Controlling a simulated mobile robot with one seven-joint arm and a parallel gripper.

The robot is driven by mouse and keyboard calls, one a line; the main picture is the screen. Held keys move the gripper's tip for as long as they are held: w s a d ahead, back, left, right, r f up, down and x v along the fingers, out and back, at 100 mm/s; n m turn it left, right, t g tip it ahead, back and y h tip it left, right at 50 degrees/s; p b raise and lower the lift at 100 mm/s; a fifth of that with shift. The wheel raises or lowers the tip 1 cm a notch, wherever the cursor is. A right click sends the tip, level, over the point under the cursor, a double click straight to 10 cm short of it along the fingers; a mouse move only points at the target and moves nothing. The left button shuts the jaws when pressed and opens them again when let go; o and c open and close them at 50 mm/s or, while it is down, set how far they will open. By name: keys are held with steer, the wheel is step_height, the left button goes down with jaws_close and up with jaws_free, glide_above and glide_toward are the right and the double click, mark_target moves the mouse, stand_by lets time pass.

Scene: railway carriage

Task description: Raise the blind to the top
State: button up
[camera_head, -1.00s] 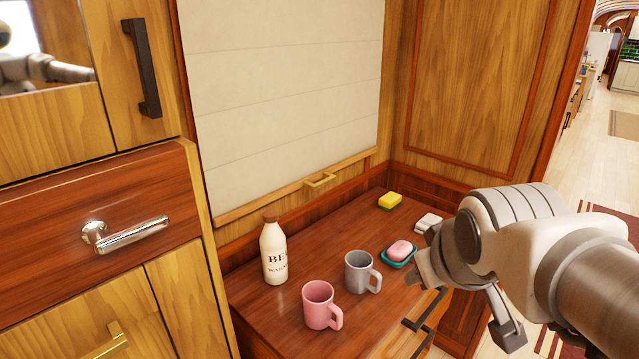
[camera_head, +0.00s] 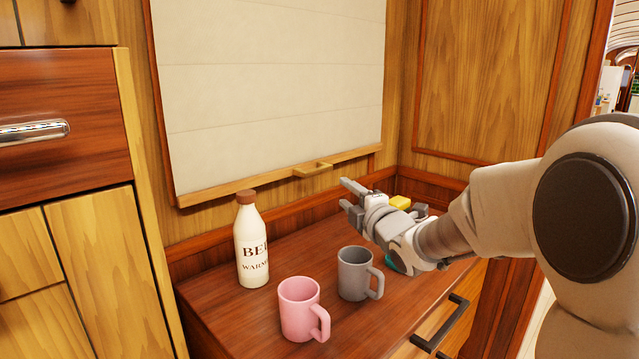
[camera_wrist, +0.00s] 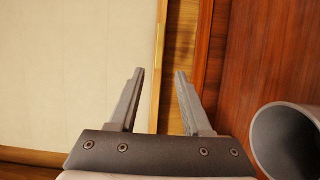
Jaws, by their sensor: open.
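The handle is not seen there.
On the wooden counter (camera_head: 225,305) stand a cream bottle (camera_head: 251,245), a pink mug (camera_head: 300,308) and a grey mug (camera_head: 355,272), which also shows in the wrist view (camera_wrist: 285,140). A yellow sponge (camera_head: 400,202) lies behind my gripper. A side panel (camera_head: 490,80) stands at the right.

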mark_target(319, 172)
steer(key=b+x, duration=0.1)
steer(key=x, duration=1.6)
steer(key=shift+w+a, duration=0.1)
steer(key=shift+w, duration=0.05)
jaws_close()
stand_by(1.0)
